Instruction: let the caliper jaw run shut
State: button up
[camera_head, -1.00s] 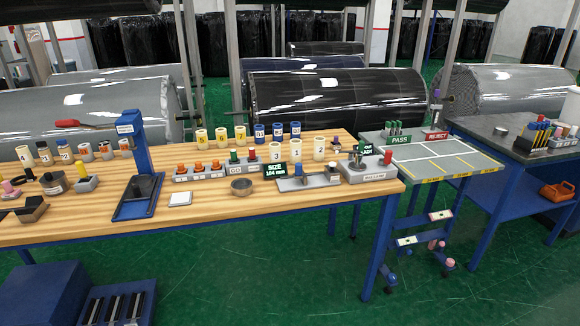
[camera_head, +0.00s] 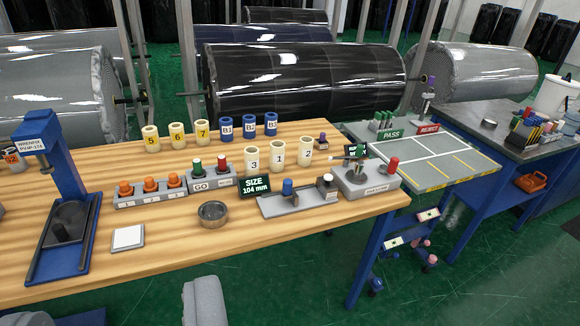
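The caliper (camera_head: 305,201) appears to be the flat grey fixture near the front right of the wooden bench, with a blue knob (camera_head: 287,188) and a black-topped white post (camera_head: 327,181) at its right end. A gap shows between the knob and the post; no roll shows between them. The display (camera_head: 255,186) beside it reads SIZE 104 mm. White cylinders numbered 3 (camera_head: 252,160), 1 (camera_head: 277,154) and 2 (camera_head: 305,153) stand just behind it. A rounded grey part, perhaps mine, rises at the bottom edge, well short of the caliper. No gripper fingertips show.
A round metal dish (camera_head: 213,214) and a white square pad (camera_head: 127,238) lie left of the caliper. A blue press (camera_head: 62,205) stands at left. A grey box with a red button (camera_head: 366,180) stands close right. The bench front is mostly clear.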

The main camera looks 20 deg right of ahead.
aim_at(288, 191)
jog(key=z, duration=0.4)
jog(key=i, duration=0.85)
jog(key=z, duration=0.65)
